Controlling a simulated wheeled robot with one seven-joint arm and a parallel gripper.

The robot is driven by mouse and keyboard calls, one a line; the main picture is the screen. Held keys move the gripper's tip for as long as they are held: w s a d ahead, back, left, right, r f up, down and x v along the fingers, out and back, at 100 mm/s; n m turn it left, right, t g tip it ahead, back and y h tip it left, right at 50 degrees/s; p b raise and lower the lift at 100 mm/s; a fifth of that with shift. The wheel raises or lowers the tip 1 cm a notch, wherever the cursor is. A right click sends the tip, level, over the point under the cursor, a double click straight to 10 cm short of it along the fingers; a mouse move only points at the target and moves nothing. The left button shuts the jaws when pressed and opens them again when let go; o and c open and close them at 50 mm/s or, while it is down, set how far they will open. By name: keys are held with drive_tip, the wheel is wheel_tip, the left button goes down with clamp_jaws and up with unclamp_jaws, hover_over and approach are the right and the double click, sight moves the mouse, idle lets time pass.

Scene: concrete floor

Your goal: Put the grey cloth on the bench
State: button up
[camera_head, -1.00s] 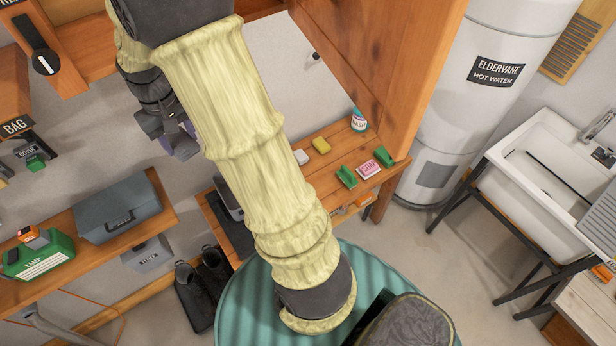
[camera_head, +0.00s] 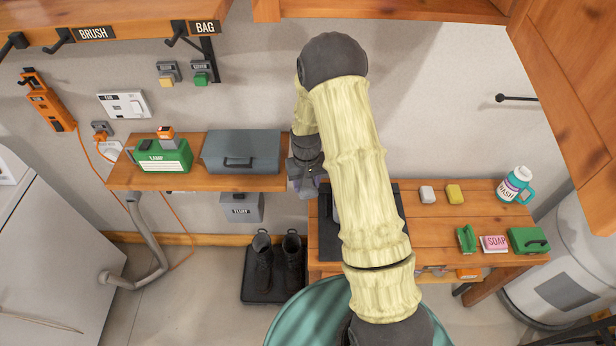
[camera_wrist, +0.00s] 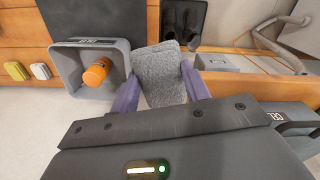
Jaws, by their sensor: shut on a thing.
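In the wrist view, my gripper (camera_wrist: 161,92) is shut on the grey cloth (camera_wrist: 160,72), a speckled piece hanging between its two purple fingers. In the head view, my gripper (camera_head: 305,183) is near the left end of the wooden bench (camera_head: 428,238), by the gap between bench and shelf; the cloth is not clear there. In the wrist view, the cloth appears beside a grey bin with an orange-capped thing (camera_wrist: 97,71) in it. I cannot tell whether the cloth touches anything. My arm hides part of the bench's left end.
A dark mat (camera_head: 388,205) covers the bench's left end. Boots (camera_head: 263,262) stand below.

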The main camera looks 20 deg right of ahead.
wheel_tip(320, 180, down, 8)
drive_tip(key=b, duration=0.6)
drive_tip(key=shift+r, duration=0.1)
